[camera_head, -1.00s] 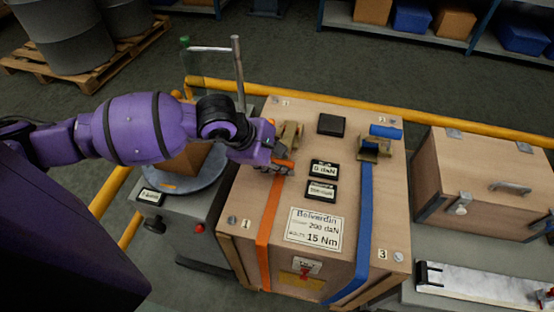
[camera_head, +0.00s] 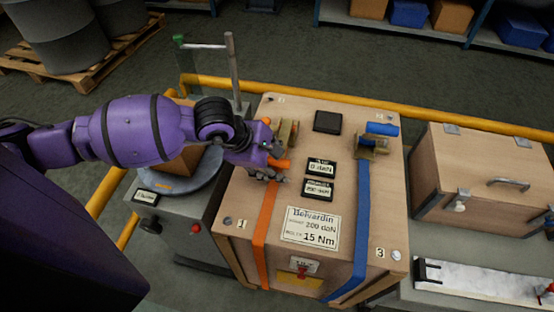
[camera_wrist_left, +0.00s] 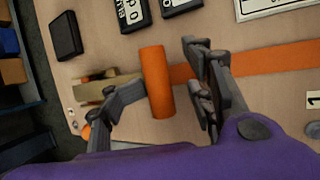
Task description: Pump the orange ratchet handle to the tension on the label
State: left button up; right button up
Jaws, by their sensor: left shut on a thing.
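The orange ratchet handle (camera_head: 281,163) sits on top of the wooden crate (camera_head: 245,200), by the brass-coloured ratchet (camera_head: 288,133) of the orange strap (camera_head: 268,215). My left gripper (camera_head: 275,162) is shut on the handle, one finger on each side. In the left wrist view the handle (camera_wrist_left: 157,82) lies between the two fingers (camera_wrist_left: 160,90). The label (camera_head: 311,227) on the crate reads 200 daN and 15 Nm. A small black display (camera_head: 321,166) appears to read 0 daN. My right gripper is not in view.
A blue strap (camera_head: 362,215) with its own ratchet (camera_head: 371,146) and blue handle (camera_head: 382,129) lies on the crate's right side. A second small display (camera_head: 318,190) and a black block (camera_head: 328,121) sit on top. Yellow rails (camera_head: 340,107) run behind.

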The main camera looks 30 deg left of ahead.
pick_arm(q)
jog(key=shift+s+a+f, duration=0.1)
jog(key=shift+s+f, duration=0.15)
jog(key=shift+f, duration=0.05)
jog(key=shift+s+a+r, duration=0.15)
jog(key=shift+a+r, duration=0.05)
jog(key=shift+r, duration=0.25)
jog(key=v, duration=1.1)
jog(key=shift+r, duration=0.2)
jog(key=shift+d, duration=0.1)
